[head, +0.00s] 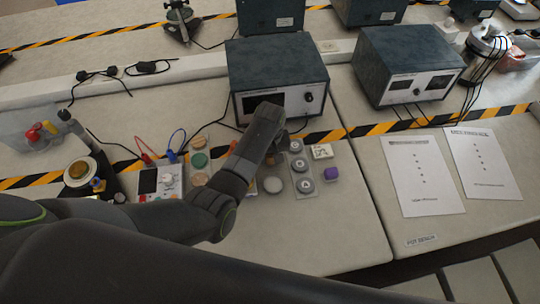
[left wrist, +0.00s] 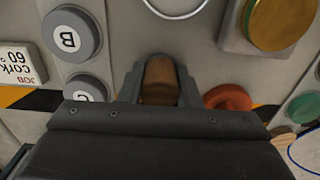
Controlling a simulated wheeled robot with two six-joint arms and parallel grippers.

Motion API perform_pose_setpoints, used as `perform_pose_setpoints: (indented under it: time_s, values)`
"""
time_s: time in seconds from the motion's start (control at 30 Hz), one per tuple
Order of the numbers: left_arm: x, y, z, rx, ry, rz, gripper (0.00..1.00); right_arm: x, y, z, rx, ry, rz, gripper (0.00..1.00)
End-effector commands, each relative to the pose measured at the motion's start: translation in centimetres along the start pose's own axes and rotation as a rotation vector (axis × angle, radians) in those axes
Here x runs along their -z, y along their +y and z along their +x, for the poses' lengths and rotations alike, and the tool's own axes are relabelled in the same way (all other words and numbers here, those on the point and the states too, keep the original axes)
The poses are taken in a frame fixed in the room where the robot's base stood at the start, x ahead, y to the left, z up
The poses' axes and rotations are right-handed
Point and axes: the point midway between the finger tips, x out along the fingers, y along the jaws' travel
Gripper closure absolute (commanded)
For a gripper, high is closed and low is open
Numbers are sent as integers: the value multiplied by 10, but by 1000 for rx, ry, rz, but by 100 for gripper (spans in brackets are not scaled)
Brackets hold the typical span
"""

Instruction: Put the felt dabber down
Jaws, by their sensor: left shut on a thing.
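My left gripper (head: 272,140) hangs over the bench in front of the middle blue-grey instrument, fingers pointing down. In the left wrist view the left gripper (left wrist: 160,88) is shut on a brown, rounded wooden piece, which I take to be the felt dabber (left wrist: 160,78). Its lower end is hidden by the jaws, so I cannot tell whether it touches the bench. In the head view the arm hides most of it. Grey lettered discs, B (left wrist: 68,33) and C (left wrist: 86,88), lie beside the gripper. My right gripper is not in view.
A grey strip with lettered discs (head: 304,186), a job card (head: 321,151) and a purple block (head: 331,173) lie right of the gripper. A pale round disc (head: 273,185) lies in front. Green (head: 199,160) and cork discs lie left.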

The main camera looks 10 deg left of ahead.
Motion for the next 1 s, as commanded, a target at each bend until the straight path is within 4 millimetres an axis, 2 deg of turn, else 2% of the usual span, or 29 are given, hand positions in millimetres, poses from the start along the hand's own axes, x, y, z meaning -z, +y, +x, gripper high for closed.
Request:
perform_pose_setpoints:
  time_s: [0.3,0.33,0.5,0.77,0.87,1.0]
  values:
    - [0,0,3,1,0,0,88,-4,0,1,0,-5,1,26]
    - [0,0,3,0,0,0,67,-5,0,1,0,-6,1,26]
    - [0,0,2,0,0,0,48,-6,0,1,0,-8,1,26]
    - [0,0,1,0,0,0,48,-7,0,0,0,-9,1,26]
    - [0,0,-4,-1,2,0,48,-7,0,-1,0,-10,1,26]
    - [1,1,-20,-2,2,0,48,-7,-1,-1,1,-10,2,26]
